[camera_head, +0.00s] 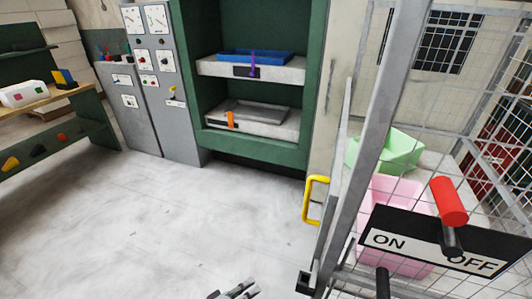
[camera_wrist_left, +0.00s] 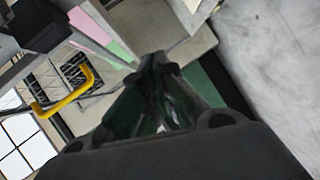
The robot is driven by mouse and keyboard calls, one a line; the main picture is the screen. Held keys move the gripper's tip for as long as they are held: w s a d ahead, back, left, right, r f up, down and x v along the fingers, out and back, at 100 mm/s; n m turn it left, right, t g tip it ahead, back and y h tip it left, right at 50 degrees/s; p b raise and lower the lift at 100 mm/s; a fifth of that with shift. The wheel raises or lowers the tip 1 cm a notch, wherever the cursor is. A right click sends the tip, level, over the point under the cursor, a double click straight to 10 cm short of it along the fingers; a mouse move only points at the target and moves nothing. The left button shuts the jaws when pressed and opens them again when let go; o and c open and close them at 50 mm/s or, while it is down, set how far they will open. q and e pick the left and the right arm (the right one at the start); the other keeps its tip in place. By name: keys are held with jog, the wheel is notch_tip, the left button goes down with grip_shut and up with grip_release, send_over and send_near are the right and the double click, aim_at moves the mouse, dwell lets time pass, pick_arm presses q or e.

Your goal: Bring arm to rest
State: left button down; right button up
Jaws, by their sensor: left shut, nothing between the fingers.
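My left gripper (camera_head: 238,291) shows only in part at the bottom edge of the head view, over the grey floor. In the left wrist view its dark fingers (camera_wrist_left: 160,68) come together at the tips and hold nothing. It is apart from the yellow handle (camera_head: 314,200) of the mesh gate, which stands to its upper right in the head view. The handle (camera_wrist_left: 65,97) also shows at the left of the wrist view. My right gripper is not in view.
The mesh gate (camera_head: 352,150) fills the right side, with a red-knobbed ON/OFF lever (camera_head: 448,202). Behind it are green (camera_head: 385,150) and pink (camera_head: 395,195) bins. A green press (camera_head: 185,60) with trays stands at the back. The floor (camera_head: 180,220) at centre left is clear.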

pick_arm(q)
jog(key=s+a+f+m+g+y, duration=0.1)
jog(key=s+a+f+y, duration=0.1)
jog(key=a+f, duration=0.65)
jog(key=s+a+f+m+g+y, duration=0.1)
jog(key=s+a+f+g+y, duration=0.15)
jog(key=f, duration=1.05)
jog(key=s+a+f+m+y, duration=0.1)
jog(key=a+f+m+y, duration=0.15)
jog(key=a+f, duration=0.6)
jog(key=s+a+f+m+g+y, duration=0.2)
jog(key=s+a+f, duration=0.2)
jog(key=s+f, duration=0.5)
jog(key=s+a+f+m+g+y, duration=0.2)
jog(key=s+a+f+g, duration=0.1)
jog(key=s+f, duration=0.6)
jog(key=s+a, duration=0.1)
jog(key=s, duration=0.2)
jog(key=shift+s+p, duration=0.25)
jog(key=shift+p, duration=0.15)
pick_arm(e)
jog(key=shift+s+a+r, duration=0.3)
pick_arm(q)
jog(key=shift+a+f, duration=0.1)
